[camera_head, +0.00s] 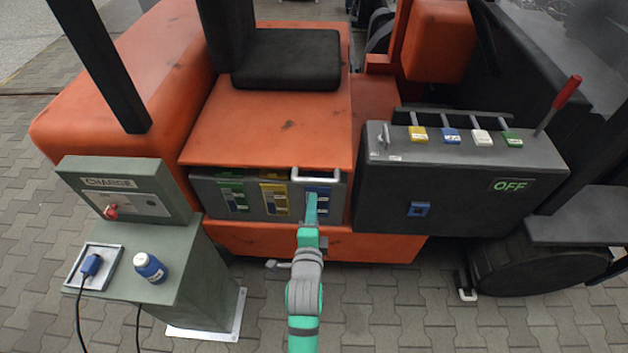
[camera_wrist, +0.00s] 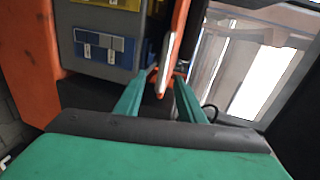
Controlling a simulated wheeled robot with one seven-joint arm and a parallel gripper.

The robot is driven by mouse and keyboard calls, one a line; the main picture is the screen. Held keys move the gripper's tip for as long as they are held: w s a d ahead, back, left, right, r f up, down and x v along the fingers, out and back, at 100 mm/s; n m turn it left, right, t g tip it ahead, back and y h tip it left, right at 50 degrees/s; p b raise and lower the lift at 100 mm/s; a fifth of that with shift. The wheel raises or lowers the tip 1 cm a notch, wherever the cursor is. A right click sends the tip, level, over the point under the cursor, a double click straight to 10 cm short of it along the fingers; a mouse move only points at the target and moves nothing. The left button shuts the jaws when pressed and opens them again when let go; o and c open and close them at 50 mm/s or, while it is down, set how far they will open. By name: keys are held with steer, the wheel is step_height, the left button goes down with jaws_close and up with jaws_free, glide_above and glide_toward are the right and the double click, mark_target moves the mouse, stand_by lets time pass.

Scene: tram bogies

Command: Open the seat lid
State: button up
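The seat lid (camera_head: 270,128) is an orange panel with a black seat cushion (camera_head: 288,60) on it, and it looks down. A pale handle (camera_head: 316,171) is at its front right corner. My gripper (camera_head: 312,197) is just below the handle, in front of the grey compartment front (camera_head: 255,208). In the wrist view my gripper (camera_wrist: 166,76) has its two teal fingers apart. A narrow orange edge (camera_wrist: 178,40) with a pale strip (camera_wrist: 164,65), perhaps the handle, shows between and beyond the fingertips. I cannot tell whether the fingers touch it.
Right of the lid is a dark control box (camera_head: 450,190) with small coloured switches, a red lever (camera_head: 565,95) and an OFF sign. At left stand a green-grey charge post (camera_head: 125,190) and a blue bottle (camera_head: 150,268). Paved floor is free at the front.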

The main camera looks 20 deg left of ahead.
mark_target(314, 183)
steer(key=x, duration=0.7)
steer(key=r+x, duration=0.1)
steer(key=x, duration=0.3)
steer(key=shift+w+a+f, duration=0.15)
steer(key=shift+w+a, duration=0.2)
steer(key=shift+a, duration=0.05)
jaws_close()
steer(key=shift+d, duration=0.1)
